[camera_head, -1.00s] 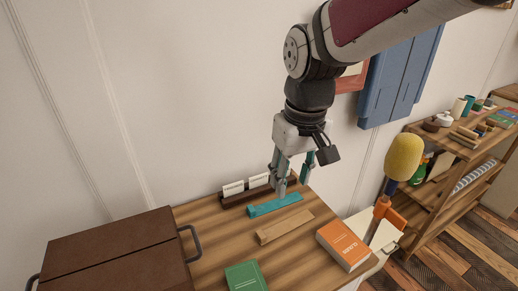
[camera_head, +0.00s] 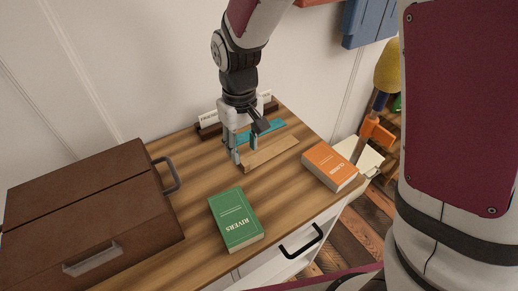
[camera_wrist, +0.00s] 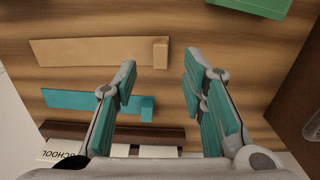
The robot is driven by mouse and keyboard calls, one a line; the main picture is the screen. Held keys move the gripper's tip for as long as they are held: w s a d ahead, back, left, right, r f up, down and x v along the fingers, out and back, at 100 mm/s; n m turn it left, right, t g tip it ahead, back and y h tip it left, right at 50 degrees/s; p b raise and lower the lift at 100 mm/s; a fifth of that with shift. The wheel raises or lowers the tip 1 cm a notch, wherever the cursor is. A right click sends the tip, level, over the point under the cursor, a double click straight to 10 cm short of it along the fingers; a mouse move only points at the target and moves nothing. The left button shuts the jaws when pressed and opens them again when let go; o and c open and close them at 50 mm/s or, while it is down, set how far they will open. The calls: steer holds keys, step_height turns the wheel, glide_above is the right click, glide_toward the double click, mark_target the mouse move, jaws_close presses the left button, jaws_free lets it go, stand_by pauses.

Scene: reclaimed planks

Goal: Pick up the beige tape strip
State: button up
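The beige tape strip (camera_head: 272,153) lies flat on the wooden top, with a raised block at one end. It also shows in the wrist view (camera_wrist: 95,52), where its block end appears between and just beyond my fingertips. My gripper (camera_head: 235,152) is open and empty, pointing down above the left end of the strip. Its two teal-padded fingers (camera_wrist: 159,70) stand apart in the wrist view. I cannot tell the exact height left between the fingertips and the strip.
A similar teal strip (camera_head: 268,131) lies behind the beige one, before a dark card holder (camera_head: 210,131). A green book (camera_head: 236,220) lies in front, an orange book (camera_head: 330,166) to the right, and a brown case (camera_head: 90,205) to the left. Bare wood separates them.

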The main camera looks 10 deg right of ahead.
mark_target(242, 160)
steer(key=shift+w+a+f+b, duration=0.1)
steer(key=shift+f+b, duration=0.05)
steer(key=shift+f, duration=0.75)
steer(key=shift+w+a+f+b, duration=0.1)
steer(key=shift+w+f+b, duration=0.1)
steer(key=shift+f, duration=0.7)
steer(key=shift+w+f+b, duration=0.1)
steer(key=shift+f+b, duration=0.05)
steer(key=shift+f, duration=0.75)
steer(key=shift+s, duration=0.1)
steer(key=shift+c, duration=0.3)
jaws_close()
